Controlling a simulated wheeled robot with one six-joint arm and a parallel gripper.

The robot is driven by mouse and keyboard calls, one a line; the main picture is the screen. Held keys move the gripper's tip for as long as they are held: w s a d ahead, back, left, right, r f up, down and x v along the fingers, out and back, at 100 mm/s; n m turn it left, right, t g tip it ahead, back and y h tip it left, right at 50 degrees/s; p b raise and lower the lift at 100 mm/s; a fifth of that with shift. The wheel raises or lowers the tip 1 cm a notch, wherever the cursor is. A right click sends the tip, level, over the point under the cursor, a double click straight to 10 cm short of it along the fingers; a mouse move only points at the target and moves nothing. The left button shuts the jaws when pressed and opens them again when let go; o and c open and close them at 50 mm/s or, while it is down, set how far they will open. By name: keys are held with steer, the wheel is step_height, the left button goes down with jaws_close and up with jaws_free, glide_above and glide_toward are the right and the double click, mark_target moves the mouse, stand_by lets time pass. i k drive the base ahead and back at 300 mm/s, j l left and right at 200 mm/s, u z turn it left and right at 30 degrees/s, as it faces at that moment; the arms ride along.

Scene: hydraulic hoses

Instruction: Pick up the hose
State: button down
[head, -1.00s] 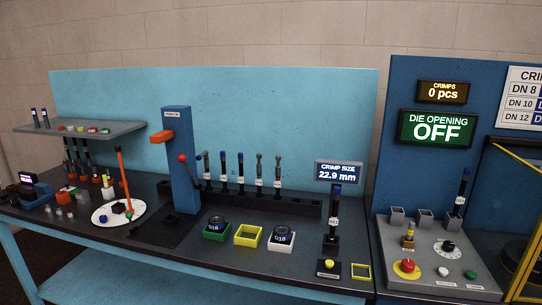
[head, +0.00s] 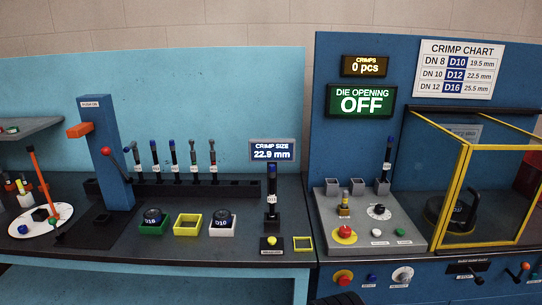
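Several short black hoses stand upright. One blue-topped hose (head: 271,183) with a white label stands in a black holder below the crimp size display. Another blue-topped hose (head: 387,160) stands in a grey socket at the back of the control panel. The pictures do not show which hose is meant, and the small labels are hard to read. My gripper is not in view.
Green, yellow and white square trays (head: 187,224) sit on the bench front; the green and white ones hold round black pieces. A blue post (head: 104,150) with a red-knobbed lever stands left. A yellow-framed enclosure (head: 463,190) stands right. The die display (head: 361,102) reads OFF.

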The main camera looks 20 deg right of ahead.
mark_target(272, 199)
steer(key=i+j+z, duration=0.25)
steer(key=i, duration=0.2)
steer(key=i+j+z, duration=0.25)
steer(key=i+j, duration=0.05)
steer(key=i, duration=0.1)
